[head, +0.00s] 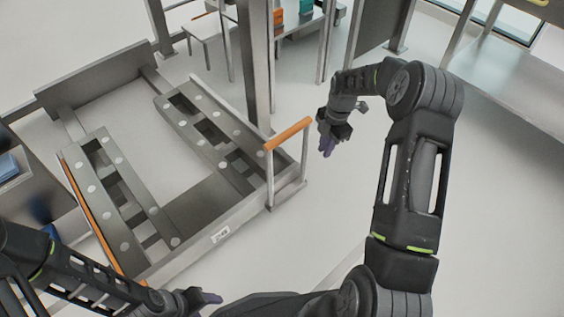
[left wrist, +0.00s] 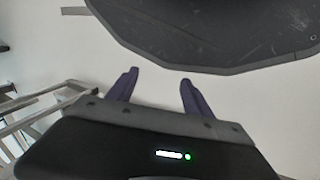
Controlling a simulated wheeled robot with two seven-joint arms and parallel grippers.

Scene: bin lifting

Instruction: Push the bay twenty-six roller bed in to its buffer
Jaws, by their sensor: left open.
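The roller bed (head: 222,236) is a low grey frame at the left of the head view. It has two slotted rails with pale round rollers. A small white label sits on its near side, too small to read surely. An orange-topped push handle (head: 288,134) stands upright at its near right corner. My right gripper (head: 326,146) hangs just right of the handle, apart from it; its finger gap is hidden. My left gripper (head: 208,299) is low in front of the bed's near side. The left wrist view shows its purple fingers (left wrist: 158,82) spread with nothing between them.
A grey upright panel (head: 95,72) stands at the far end of the bed. A grey post (head: 255,65) rises beyond the handle. A table with orange and teal boxes (head: 277,20) is at the back. A dark bench (head: 32,180) is at far left. Open floor lies right of the bed.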

